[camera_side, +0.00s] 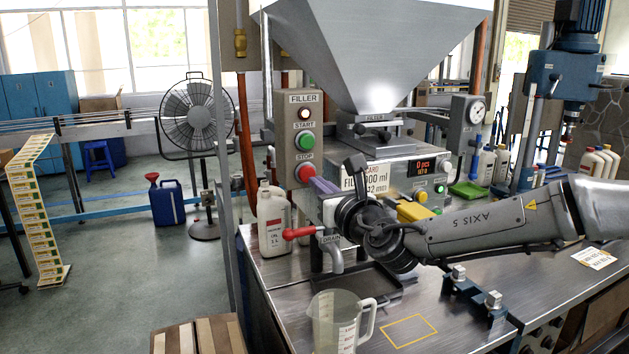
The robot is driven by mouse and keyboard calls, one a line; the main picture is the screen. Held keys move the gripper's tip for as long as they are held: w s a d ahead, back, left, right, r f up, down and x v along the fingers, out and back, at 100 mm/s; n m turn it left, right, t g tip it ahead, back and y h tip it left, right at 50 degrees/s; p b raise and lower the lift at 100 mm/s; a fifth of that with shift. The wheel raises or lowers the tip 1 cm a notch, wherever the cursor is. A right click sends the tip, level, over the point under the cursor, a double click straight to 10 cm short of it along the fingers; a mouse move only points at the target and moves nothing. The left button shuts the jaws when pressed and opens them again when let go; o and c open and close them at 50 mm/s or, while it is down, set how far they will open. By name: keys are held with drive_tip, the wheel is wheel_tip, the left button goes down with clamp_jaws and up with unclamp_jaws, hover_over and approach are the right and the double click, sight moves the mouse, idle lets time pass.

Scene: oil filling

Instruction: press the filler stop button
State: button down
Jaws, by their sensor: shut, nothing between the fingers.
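The filler control box (299,138) is a grey panel on the filler's left post, labelled FILLER. It carries a red STOP button (305,172) below a green START button (305,141), with a small pale lamp (305,114) at the top. My arm reaches in from the right. My gripper (319,185) is shut and empty, with its tip pointing left just right of and slightly below the STOP button. I cannot tell from this view whether the tip touches the button.
A red-handled drain tap (300,233) and a white oil bottle (272,219) stand below the control box. A clear measuring jug (336,320) is at the bench's front. The filler's metal hopper (370,45) hangs above. Blue-black clamps (482,300) sit on the bench at right.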

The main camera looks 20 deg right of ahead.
sight(309, 175)
drive_tip(key=shift+w, duration=1.4)
drive_tip(key=shift+w, duration=0.5)
drive_tip(key=shift+w+r, duration=0.15)
drive_tip(key=shift+w, duration=0.2)
drive_tip(key=shift+w+d, duration=0.1)
drive_tip(key=s, duration=1.4)
drive_tip(key=shift+s+a, duration=0.2)
drive_tip(key=shift+d, duration=0.1)
